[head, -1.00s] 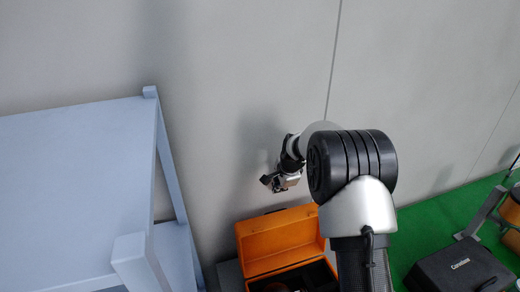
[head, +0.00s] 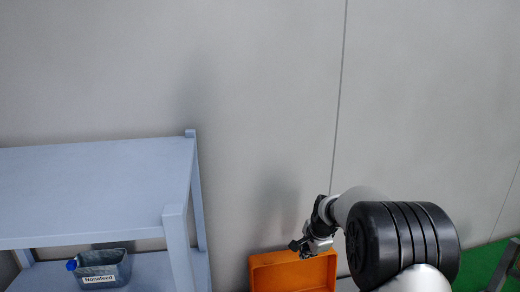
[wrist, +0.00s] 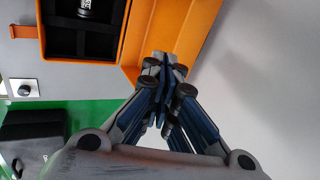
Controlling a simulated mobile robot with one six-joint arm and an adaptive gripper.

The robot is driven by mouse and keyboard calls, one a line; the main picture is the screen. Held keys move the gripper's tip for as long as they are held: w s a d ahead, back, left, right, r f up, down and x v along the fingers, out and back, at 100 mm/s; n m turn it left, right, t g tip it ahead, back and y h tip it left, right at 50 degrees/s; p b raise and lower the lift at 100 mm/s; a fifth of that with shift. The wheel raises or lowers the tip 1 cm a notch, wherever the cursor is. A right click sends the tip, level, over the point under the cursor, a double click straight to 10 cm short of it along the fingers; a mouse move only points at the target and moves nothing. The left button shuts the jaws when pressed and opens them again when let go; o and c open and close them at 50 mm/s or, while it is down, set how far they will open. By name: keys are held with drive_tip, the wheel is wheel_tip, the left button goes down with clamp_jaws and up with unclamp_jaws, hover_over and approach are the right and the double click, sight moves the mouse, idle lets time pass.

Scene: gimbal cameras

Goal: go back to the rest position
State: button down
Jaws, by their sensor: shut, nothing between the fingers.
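My gripper (head: 303,247) is at the end of my bent arm in the head view, in front of the grey wall and over the orange case (head: 292,272). In the wrist view my gripper (wrist: 168,62) has its fingers together with nothing between them. The open orange case (wrist: 128,50) lies beyond the fingertips there, with its dark lined compartments at the upper left. A small dark cylinder with a white label (wrist: 84,8) lies in one compartment. My gripper appears apart from the case.
A light blue shelf unit (head: 85,190) stands at the left. A container labelled Nonafeed (head: 103,268) with a blue cap sits on its lower shelf. Green floor (head: 482,262) shows at the lower right. A dark box (wrist: 30,135) is at the left in the wrist view.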

drive_tip(key=s+a+r+n+b, duration=0.1)
drive_tip(key=s+r+n+b, duration=0.3)
drive_tip(key=s, duration=0.6)
drive_tip(key=s+a+r+n+b, duration=0.15)
drive_tip(key=s+n+b, duration=0.3)
drive_tip(key=s, duration=0.55)
drive_tip(key=s+f+n+b, duration=0.3)
drive_tip(key=s+f+b, duration=0.1)
drive_tip(key=s, duration=0.7)
drive_tip(key=s+d+f+n+h+b, duration=0.1)
drive_tip(key=s+f+n+b, duration=0.2)
drive_tip(key=s, duration=0.8)
drive_tip(key=shift+s+f+b, duration=0.2)
drive_tip(key=shift+f+b, duration=0.45)
